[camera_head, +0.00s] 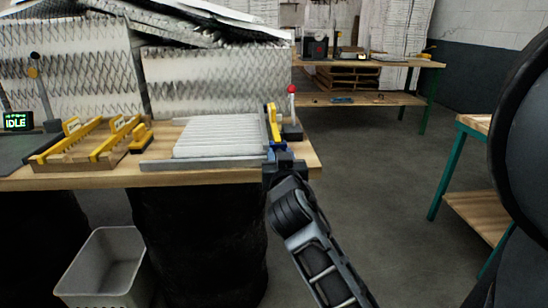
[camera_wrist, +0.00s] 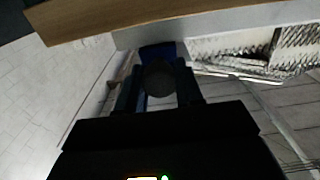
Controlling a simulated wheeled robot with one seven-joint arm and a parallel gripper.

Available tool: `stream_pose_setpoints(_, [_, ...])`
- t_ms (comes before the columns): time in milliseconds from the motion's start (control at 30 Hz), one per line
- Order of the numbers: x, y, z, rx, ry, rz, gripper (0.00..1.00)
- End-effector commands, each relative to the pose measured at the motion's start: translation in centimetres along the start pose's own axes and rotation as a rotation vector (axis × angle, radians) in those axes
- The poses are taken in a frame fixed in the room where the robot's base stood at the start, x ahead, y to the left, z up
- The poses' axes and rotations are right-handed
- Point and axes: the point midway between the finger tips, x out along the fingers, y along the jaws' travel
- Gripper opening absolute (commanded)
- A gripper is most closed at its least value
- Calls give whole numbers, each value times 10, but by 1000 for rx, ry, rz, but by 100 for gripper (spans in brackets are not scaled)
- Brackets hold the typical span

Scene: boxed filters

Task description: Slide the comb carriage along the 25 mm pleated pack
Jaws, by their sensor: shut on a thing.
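The white pleated pack (camera_head: 220,138) lies flat on the workbench in the head view, on a grey rail or plate (camera_head: 205,162). The comb carriage, with a yellow bar (camera_head: 274,124) and a blue part, is at the pack's right end. My gripper (camera_head: 283,160) is at the bench's front edge, just in front of the carriage. In the wrist view my gripper (camera_wrist: 160,85) is shut on a dark round knob (camera_wrist: 158,76) in front of the carriage's blue part (camera_wrist: 160,50). My gripper and arm hide the carriage's lower front. The comb teeth cannot be made out.
A red-topped post (camera_head: 292,92) stands close right of the carriage. Yellow comb-like racks (camera_head: 90,140) lie on the left, near an IDLE display (camera_head: 17,121). Boxed filters (camera_head: 215,80) stand behind. A grey bin (camera_head: 105,265) is below the bench. Open floor lies to the right.

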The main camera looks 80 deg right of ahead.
Motion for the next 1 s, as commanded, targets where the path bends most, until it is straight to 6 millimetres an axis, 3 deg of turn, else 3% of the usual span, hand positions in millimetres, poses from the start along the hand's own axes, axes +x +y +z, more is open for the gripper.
stream_pose_setpoints(233, [0, 0, 0, 0, 0, 1, 0])
stream_pose_setpoints(267, [0, 0, 0, 0, 0, 1, 37])
stream_pose_setpoints(500, [0, 0, 0, 0, 0, 1, 60])
stream_pose_setpoints(800, [-3, 0, 1, 0, 0, -1, 60])
stream_pose_setpoints(1000, [-29, 0, 3, -1, -1, -2, 60])
